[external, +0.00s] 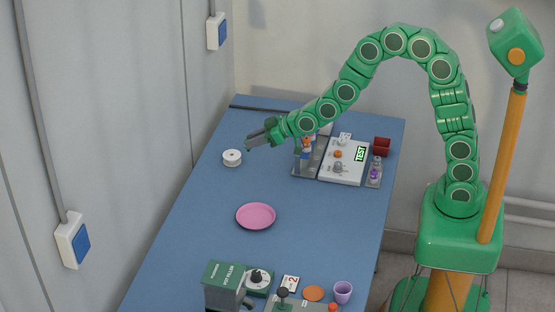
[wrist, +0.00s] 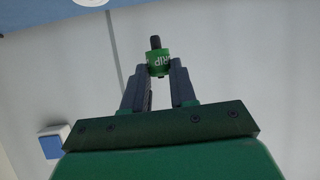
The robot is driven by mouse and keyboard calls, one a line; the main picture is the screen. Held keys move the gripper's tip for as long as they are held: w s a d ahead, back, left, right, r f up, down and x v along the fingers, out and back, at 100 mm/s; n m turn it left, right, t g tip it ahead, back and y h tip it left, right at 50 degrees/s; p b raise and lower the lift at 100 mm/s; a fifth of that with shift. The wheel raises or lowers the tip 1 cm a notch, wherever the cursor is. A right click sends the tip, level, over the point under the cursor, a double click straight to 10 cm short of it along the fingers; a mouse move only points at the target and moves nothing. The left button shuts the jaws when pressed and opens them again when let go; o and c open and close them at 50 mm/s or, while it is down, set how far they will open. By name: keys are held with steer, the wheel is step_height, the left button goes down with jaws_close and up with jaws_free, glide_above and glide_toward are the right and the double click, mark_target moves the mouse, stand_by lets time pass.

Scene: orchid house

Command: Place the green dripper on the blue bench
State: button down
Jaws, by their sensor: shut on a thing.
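The green dripper (wrist: 158,63), with pale lettering and a dark stem, is between the fingertips of my gripper (wrist: 160,75) in the wrist view. My gripper is shut on it. In the external view my gripper (external: 260,137) is above the far part of the blue bench (external: 185,240), pointing left. The dripper cannot be made out there. A strip of the bench also shows at the top left of the wrist view (wrist: 40,12).
A white spool (external: 232,158) and a pink plate (external: 256,216) lie on the bench. A test device (external: 343,160) stands at the far right, near a red container (external: 382,146). A green machine (external: 225,285) and a purple cup (external: 342,291) are at the near end. The bench's middle has free room.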

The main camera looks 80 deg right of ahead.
steer(key=s+a+f+n+g+y, duration=0.5)
steer(key=s+a+f+n+y, duration=0.1)
steer(key=s+a+n+y, duration=0.3)
steer(key=shift+n, duration=0.3)
steer(key=shift+d+f, duration=0.15)
steer(key=shift+f, duration=1.05)
steer(key=shift+d+f, duration=0.2)
steer(key=shift+f, duration=0.95)
steer(key=shift+d+f, duration=0.15)
steer(key=shift+f, duration=1.05)
steer(key=shift+f, duration=0.15)
steer(key=c, duration=0.9)
jaws_free()
steer(key=shift+r, duration=0.2)
steer(key=v, duration=1.2)
